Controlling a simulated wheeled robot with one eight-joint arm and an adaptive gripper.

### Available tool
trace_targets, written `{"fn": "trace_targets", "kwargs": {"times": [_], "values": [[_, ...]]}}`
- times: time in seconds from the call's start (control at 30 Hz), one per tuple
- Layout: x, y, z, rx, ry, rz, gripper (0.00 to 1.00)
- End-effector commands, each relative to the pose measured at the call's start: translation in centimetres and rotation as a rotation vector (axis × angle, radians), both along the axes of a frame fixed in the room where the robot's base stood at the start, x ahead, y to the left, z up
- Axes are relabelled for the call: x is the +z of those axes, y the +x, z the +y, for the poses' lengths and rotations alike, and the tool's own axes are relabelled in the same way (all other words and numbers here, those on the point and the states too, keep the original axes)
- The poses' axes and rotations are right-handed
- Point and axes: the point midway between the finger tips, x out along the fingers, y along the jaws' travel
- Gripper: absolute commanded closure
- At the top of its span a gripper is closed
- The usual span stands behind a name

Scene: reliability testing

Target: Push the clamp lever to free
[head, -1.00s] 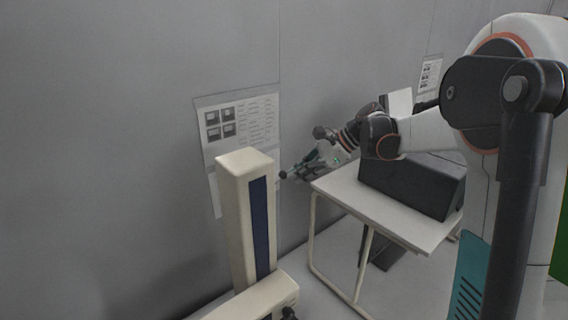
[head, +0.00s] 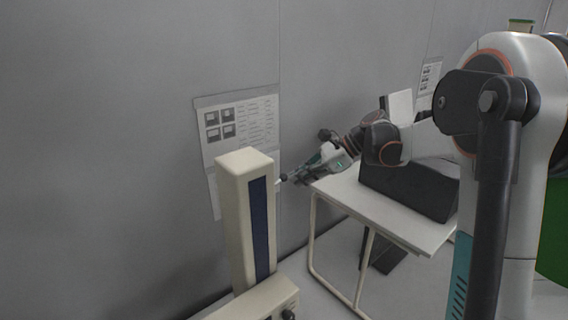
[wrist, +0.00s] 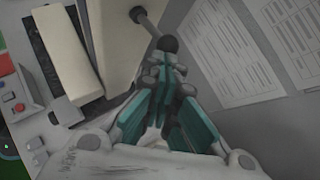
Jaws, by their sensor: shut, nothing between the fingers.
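The clamp machine's beige column (head: 235,215) stands upright at centre in the head view, with a dark blue strip on its face; the column (wrist: 112,45) also shows at upper left in the wrist view. The lever (head: 282,179) juts from the column's right side. In the wrist view the lever's grey shaft ends in a black ball knob (wrist: 167,43). My gripper (head: 295,179) is beside the lever's end. In the wrist view its teal fingers (wrist: 164,68) are closed together, empty, right at the knob. I cannot tell whether they touch it.
The machine's base (head: 262,302) carries a dark knob at front. A white table (head: 385,218) with a dark grey box (head: 412,187) stands at right under my arm. The grey wall with a posted sheet (head: 240,122) is close behind. A red button (wrist: 19,107) shows on the base.

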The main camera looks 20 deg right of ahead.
Motion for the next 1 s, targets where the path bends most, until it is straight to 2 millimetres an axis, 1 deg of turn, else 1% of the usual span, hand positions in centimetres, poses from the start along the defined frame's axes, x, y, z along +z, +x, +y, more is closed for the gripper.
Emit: {"fn": "trace_targets", "kwargs": {"times": [0.43,0.67,1.0], "values": [[-0.56,0.04,-0.09,0.001,0.004,0.002,1.0],[-0.45,0.03,-0.08,0.0,0.004,0.001,1.0],[-0.01,-0.39,0.87,0.0,0.004,0.003,1.0]]}}
